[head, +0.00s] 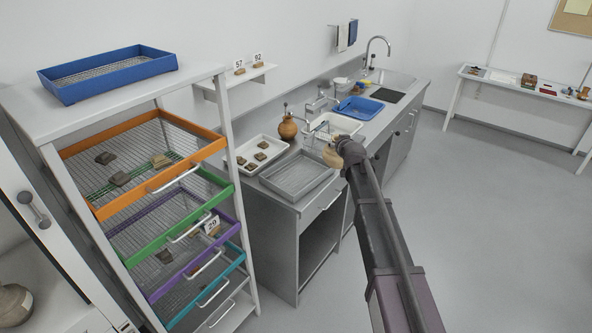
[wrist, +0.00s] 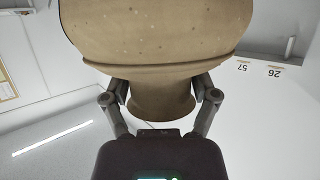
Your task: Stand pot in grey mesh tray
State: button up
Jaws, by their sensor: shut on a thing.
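A tan pot (head: 331,155) hangs in my gripper (head: 343,150), partly hidden by it. In the wrist view the pot (wrist: 155,35) fills the top; my gripper (wrist: 160,88) is shut around its narrower neck, one finger on each side. That view is upside down, as the number cards read inverted, so the pot's wide body hangs below the neck. The grey mesh tray (head: 318,187) lies at the near end of the counter and looks empty. The pot is to its right in the head view, apart from it; its height above the counter is unclear.
A reddish-brown pot (head: 288,128) stands behind the tray. A white tray with several sherds (head: 279,160) lies left of it. A white basin (head: 345,124) and blue basin (head: 358,109) are further along. A drawer rack (head: 228,130) stands left; the floor at right is clear.

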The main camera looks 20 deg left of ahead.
aim_at(298, 175)
jog(key=u, duration=0.05)
jog(key=i, duration=1)
jog(key=u, duration=0.05)
